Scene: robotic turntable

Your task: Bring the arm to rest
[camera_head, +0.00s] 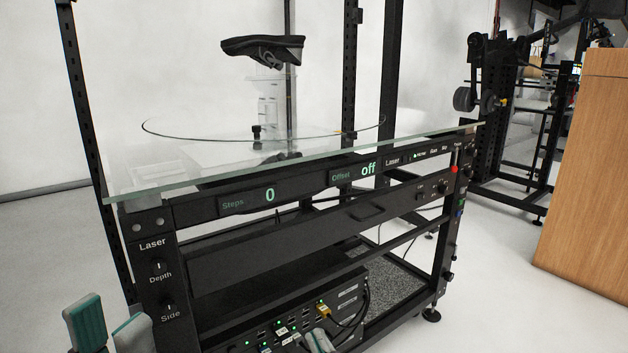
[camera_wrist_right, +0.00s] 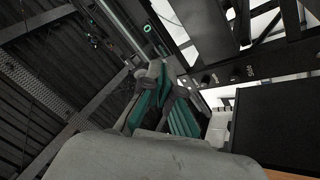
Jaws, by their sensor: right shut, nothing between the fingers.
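My left gripper (camera_head: 110,322) is at the lower left of the head view, in front of the rig's left post. Its two teal-padded fingers stand apart with nothing seen between them. Most of both arms is out of the head view.
The black turntable rig (camera_head: 300,250) stands close ahead, with a glass top (camera_head: 420,140) and a dark shoe (camera_head: 264,49) on a clear stand. Cables (camera_head: 350,318) hang by the connector panel. A wooden cabinet (camera_head: 585,170) is at the right. White floor (camera_head: 50,250) lies clear at the left.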

